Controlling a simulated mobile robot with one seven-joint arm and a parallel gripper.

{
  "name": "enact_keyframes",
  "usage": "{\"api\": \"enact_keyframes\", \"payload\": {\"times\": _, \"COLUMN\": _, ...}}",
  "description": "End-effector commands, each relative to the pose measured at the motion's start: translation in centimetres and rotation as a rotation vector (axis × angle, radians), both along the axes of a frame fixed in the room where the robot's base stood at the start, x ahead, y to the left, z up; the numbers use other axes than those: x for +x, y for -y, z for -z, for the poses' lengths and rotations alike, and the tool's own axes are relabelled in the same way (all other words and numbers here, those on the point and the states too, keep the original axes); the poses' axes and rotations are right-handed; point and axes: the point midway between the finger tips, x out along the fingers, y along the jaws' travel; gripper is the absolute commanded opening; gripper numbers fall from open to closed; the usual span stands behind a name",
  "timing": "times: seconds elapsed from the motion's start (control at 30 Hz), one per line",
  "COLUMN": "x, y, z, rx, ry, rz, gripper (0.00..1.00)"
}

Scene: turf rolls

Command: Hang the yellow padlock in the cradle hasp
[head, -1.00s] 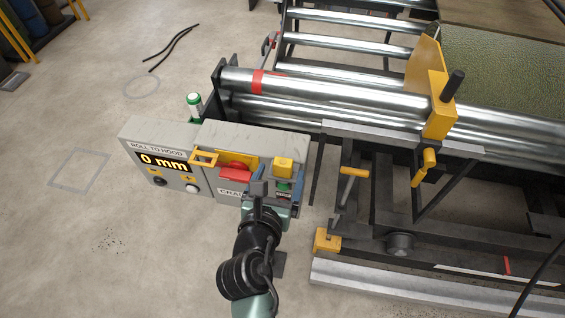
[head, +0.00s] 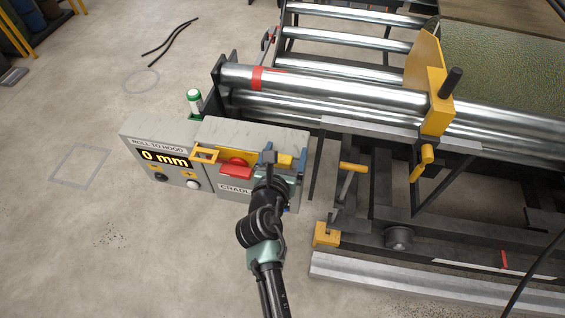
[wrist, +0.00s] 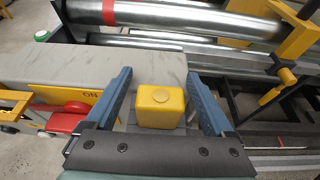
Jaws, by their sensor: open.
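The yellow padlock (wrist: 160,106) is a small block at the right end of the grey control box. It also shows in the head view (head: 284,160), partly hidden by my gripper. My gripper (head: 285,158) is open, with one blue finger on either side of the padlock. In the wrist view the fingers of my gripper (wrist: 164,95) show gaps to the padlock. The padlock's shackle is hidden. A red lever (head: 236,168) sits on a yellow plate left of the gripper, above a partly covered cradle label. I cannot clearly make out the hasp there.
A yellow open bracket (head: 205,155) juts from the box (head: 228,132), left of the lever. The display (head: 165,159) reads 0 mm. Steel rollers (head: 330,88) lie behind, and a yellow-handled frame (head: 352,170) stands to the right. The floor at left is mostly clear.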

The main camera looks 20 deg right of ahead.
Motion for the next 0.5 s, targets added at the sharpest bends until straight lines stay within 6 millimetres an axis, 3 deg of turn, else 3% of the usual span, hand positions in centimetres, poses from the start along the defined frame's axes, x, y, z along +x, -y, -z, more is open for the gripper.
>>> {"api": "enact_keyframes", "payload": {"times": 0.1, "x": -0.01, "y": -0.01, "z": -0.03, "rx": 0.000, "ry": 0.000, "rz": 0.000, "gripper": 0.88}}
{"api": "enact_keyframes", "payload": {"times": 0.5, "x": -0.01, "y": -0.03, "z": -0.03, "rx": 0.000, "ry": 0.000, "rz": 0.000, "gripper": 0.15}}
